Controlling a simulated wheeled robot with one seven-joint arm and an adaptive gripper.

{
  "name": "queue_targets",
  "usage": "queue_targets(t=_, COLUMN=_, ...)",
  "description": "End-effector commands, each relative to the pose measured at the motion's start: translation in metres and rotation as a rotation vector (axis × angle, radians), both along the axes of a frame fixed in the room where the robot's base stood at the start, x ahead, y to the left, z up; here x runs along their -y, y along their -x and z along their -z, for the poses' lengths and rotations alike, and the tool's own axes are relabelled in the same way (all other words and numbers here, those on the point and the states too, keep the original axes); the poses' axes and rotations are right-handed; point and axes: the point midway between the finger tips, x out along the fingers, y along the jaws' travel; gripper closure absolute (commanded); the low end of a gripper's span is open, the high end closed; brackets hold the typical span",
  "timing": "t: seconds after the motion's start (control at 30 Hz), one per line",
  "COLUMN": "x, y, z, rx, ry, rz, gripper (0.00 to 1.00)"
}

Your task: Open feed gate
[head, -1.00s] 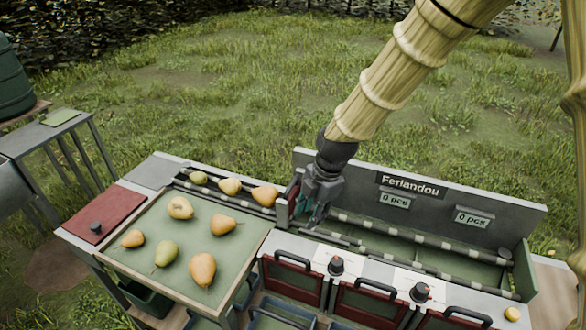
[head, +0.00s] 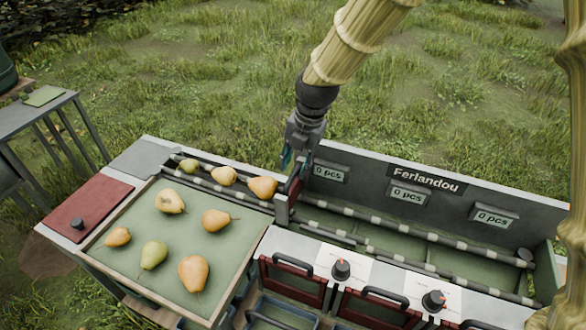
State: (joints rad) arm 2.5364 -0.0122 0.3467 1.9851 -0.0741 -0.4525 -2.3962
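The feed gate (head: 282,208) is a small upright plate, grey and dark red, standing across the roller channel between the pear lane and the sorting lanes. It looks shut. Three pears (head: 262,187) sit in line in the channel to its left, the nearest one close to the gate. My gripper (head: 296,166) points down just above and behind the gate's top. Its teal-padded fingers are partly hidden and small, so I cannot tell their opening or whether they touch the gate. Nothing is visibly held.
A green tray (head: 205,250) with several loose pears stands at the front left. A board labelled Ferlandou (head: 425,178) with displays reading 0 pcs rises behind the lanes. Red-framed bins with black handles (head: 385,297) and black knobs (head: 341,270) line the front. Grass lies behind.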

Motion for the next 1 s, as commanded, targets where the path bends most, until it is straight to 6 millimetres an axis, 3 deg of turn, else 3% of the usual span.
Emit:
queue_targets(t=0.3, x=-0.007, y=-0.002, z=0.032, rx=-0.001, ry=0.002, rz=-0.002, gripper=0.65)
queue_targets(t=0.73, x=-0.008, y=-0.003, z=0.038, rx=0.0, ry=0.0, rz=-0.001, gripper=0.65)
queue_targets(t=0.93, x=-0.008, y=-0.003, z=0.038, rx=0.0, ry=0.0, rz=-0.001, gripper=1.0)
queue_targets(t=1.0, x=-0.008, y=-0.003, z=0.038, rx=0.0, ry=0.001, rz=-0.001, gripper=1.0)
